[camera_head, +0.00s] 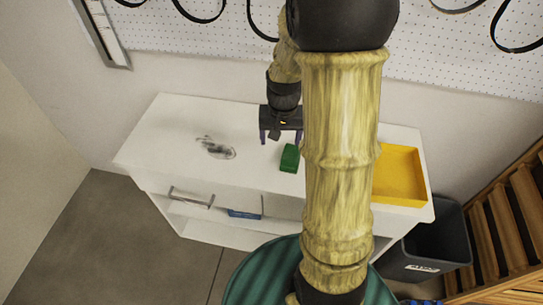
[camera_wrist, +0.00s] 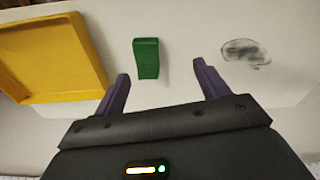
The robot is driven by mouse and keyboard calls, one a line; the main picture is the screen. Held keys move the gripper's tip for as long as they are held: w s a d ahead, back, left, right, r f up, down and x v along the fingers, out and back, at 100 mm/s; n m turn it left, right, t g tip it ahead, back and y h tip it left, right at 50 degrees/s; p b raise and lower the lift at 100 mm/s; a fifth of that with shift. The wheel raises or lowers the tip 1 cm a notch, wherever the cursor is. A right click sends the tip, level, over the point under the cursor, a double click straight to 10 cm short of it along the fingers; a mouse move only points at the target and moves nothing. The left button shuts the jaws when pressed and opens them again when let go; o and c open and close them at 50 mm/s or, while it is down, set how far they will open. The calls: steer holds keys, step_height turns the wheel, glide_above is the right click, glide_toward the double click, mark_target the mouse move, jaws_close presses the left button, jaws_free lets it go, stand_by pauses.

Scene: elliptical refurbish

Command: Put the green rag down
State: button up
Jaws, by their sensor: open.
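The green rag (camera_head: 289,158) is a small folded block lying on the white cabinet top, near its middle. It also shows in the wrist view (camera_wrist: 146,58), ahead of my gripper (camera_wrist: 162,78) and between the lines of its two purple fingers, nearer the left one. My gripper is also in the head view (camera_head: 280,137), just behind and left of the rag. The fingers are open and apart, with nothing between the tips. The rag appears apart from both fingers.
A yellow tray (camera_head: 401,174) sits on the right end of the white cabinet (camera_head: 150,148). A dark smudge (camera_head: 216,148) marks the top left of the rag. A dark bin (camera_head: 428,243) stands at the right, by wooden slats (camera_head: 500,215). A pegboard wall (camera_head: 215,35) is behind.

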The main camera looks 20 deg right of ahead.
steer(key=s+a+r+n+t, duration=0.1)
steer(key=s+a+n, duration=0.3)
steer(key=s+a, duration=0.4)
steer(key=shift+s+r+n+t, duration=0.3)
steer(key=shift+s+r+t, duration=0.1)
steer(key=shift+s+r, duration=0.3)
steer(key=shift+w, duration=0.1)
steer(key=shift+w+p+v, duration=0.2)
steer(key=shift+p+v, duration=0.75)
steer(key=shift+c, duration=0.4)
